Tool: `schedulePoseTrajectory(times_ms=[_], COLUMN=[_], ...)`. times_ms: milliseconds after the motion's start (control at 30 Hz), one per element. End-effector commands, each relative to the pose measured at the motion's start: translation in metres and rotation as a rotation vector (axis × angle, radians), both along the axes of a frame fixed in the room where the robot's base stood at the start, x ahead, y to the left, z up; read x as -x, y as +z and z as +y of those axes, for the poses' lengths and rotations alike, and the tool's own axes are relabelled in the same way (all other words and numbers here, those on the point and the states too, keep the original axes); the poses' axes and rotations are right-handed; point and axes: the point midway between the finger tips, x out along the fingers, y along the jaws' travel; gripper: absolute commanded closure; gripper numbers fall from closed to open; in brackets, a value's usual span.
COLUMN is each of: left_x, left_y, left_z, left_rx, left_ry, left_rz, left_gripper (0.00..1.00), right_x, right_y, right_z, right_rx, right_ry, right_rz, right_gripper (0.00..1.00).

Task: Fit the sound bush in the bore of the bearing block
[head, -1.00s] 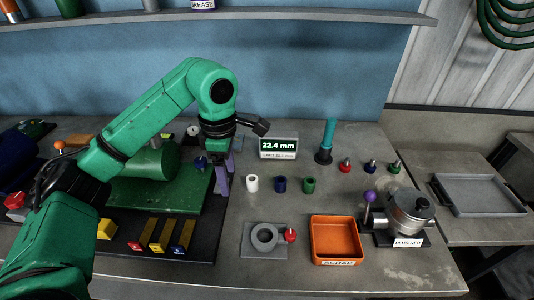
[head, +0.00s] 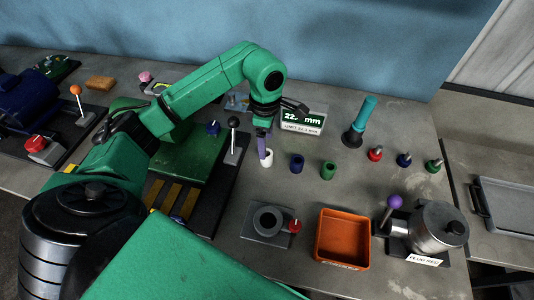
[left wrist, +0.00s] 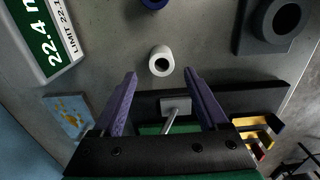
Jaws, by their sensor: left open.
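Three small bushes stand upright in a row on the bench: white (head: 267,159), blue (head: 297,163) and green (head: 328,170). The grey bearing block (head: 267,222) has a round raised bore and lies in front of them. My left gripper (head: 264,150) points down at the white bush and partly overlaps it in the head view. In the left wrist view its purple fingers (left wrist: 160,76) are apart and empty, with the white bush (left wrist: 161,53) just beyond the tips, roughly centred between them. My right gripper is not in view.
A gauge display (head: 303,121) reading 22.4 mm stands behind the bushes. An orange scrap bin (head: 342,238) and a plug-marked device (head: 436,228) are at the front right. A teal-handled tool (head: 360,122) and several coloured knobs stand at right. A black-knobbed lever (head: 233,137) is left of the gripper.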

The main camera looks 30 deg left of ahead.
Motion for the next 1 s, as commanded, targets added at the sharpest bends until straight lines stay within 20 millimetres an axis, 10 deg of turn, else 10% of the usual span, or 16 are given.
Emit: schedulePoseTrajectory(times_ms=[433,633,1000], left_x=[0.000,0.000,-0.001], left_y=[-0.042,-0.042,-0.037], left_z=[-0.002,-0.002,-0.002], left_rx=[0.000,0.000,-0.001], left_ry=[-0.002,-0.001,-0.001], left_rz=[0.001,0.001,-0.002], left_gripper=[0.24,1.00,1.00], right_x=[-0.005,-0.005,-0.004], right_y=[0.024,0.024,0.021], right_z=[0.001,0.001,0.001], right_rx=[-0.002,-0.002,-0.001], right_ry=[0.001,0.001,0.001], right_rz=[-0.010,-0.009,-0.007], right_gripper=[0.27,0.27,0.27])
